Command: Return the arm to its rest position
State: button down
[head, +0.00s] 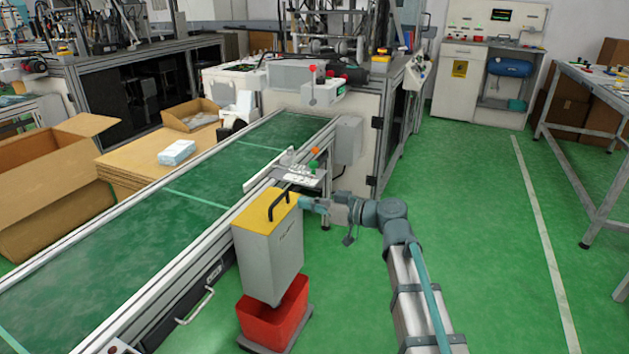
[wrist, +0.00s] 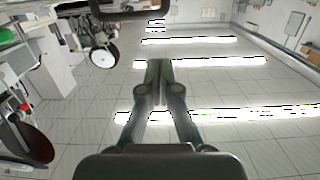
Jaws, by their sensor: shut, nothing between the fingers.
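My arm (head: 390,212) reaches up from the lower right of the head view and bends left toward the conveyor's side. My gripper (head: 308,203) is at its left end, close beside the yellow top of a grey box. In the wrist view my gripper (wrist: 161,75) shows its two fingers together, with nothing between them. The fingers stand out against a white tiled ceiling with bright lamps. A dark handle-like bar (wrist: 130,14) crosses the top edge of the wrist view, apart from the fingertips.
The grey box (head: 268,250) has a yellow top with a black handle (head: 278,203). A red bin (head: 275,312) is below it. The green conveyor (head: 130,245) runs along the left, with a mask pack (head: 177,152) at its far side. Green floor (head: 480,240) is clear on the right.

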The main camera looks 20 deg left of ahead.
jog(key=s+d+f+m+g+h, duration=0.2)
jog(key=s+d+f+m+h, duration=0.3)
jog(key=f, duration=0.6)
jog(key=s+d+f+m+g+h, duration=0.2)
jog(key=s+d+f+g+h, duration=0.1)
jog(key=s+d+f, duration=0.55)
jog(key=s+d+f+m+g+h, duration=0.25)
jog(key=s+d+f+h, duration=0.2)
jog(key=f, duration=0.85)
jog(key=s+d+f+m+g+h, duration=0.2)
jog(key=s+d+f+m+g, duration=0.3)
jog(key=s+d, duration=0.65)
jog(key=s+d+f+m+g+h, duration=0.1)
jog(key=s+d+f+g+h, duration=0.15)
jog(key=s+d+f, duration=0.9)
jog(key=s+a+r+t+p, duration=0.1)
jog(key=s+r+t+p, duration=0.1)
jog(key=r+p, duration=0.8)
jog(key=s+a+r+t+p, duration=0.1)
jog(key=r+p, duration=0.9)
jog(key=p, duration=1.2)
jog(key=s+t, duration=0.1)
jog(key=t, duration=0.1)
jog(key=shift+a+t, duration=0.3)
jog(key=shift+m, duration=0.25)
